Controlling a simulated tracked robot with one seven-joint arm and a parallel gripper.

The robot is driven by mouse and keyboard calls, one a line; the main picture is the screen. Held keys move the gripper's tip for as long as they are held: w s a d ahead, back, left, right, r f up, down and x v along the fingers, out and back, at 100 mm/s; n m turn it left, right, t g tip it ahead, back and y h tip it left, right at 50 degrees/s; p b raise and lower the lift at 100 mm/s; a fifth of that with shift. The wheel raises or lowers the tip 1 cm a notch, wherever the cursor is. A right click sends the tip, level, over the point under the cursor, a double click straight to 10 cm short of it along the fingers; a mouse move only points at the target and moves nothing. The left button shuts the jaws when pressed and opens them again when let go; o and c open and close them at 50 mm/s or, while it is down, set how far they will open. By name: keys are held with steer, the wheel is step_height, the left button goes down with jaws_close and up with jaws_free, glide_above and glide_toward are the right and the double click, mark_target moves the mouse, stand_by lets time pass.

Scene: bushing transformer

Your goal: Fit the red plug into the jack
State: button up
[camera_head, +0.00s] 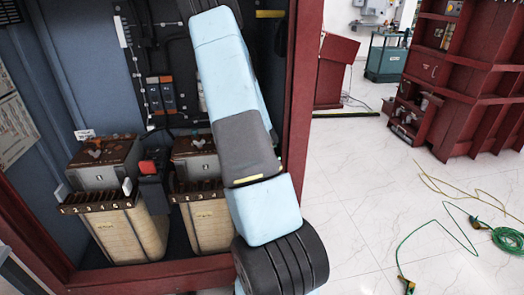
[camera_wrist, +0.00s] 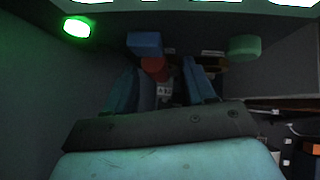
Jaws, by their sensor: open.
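In the wrist view my gripper (camera_wrist: 162,74) is open, with its two blue-grey fingers spread apart. A dark red rounded piece (camera_wrist: 153,68), which looks like the red plug, shows beyond and between the fingertips, nearer the left one. I cannot tell whether a finger touches it. A blue block (camera_wrist: 145,43) is just above it, and a green cylinder (camera_wrist: 243,47) is to the right. The jack cannot be made out in the dim picture. In the head view my gripper is out of sight; my arm rises in front of the cabinet.
The dark red cabinet frame (camera_head: 302,80) surrounds the space. Two ribbed transformers (camera_head: 130,232) (camera_head: 208,225) stand inside, with a dark unit with a red part (camera_head: 148,167) between them. A green light (camera_wrist: 76,27) glows at upper left. Green cable (camera_head: 430,232) lies on the right floor.

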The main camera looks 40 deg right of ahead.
steer(key=shift+c, duration=0.3)
jaws_close()
steer(key=shift+r, duration=0.15)
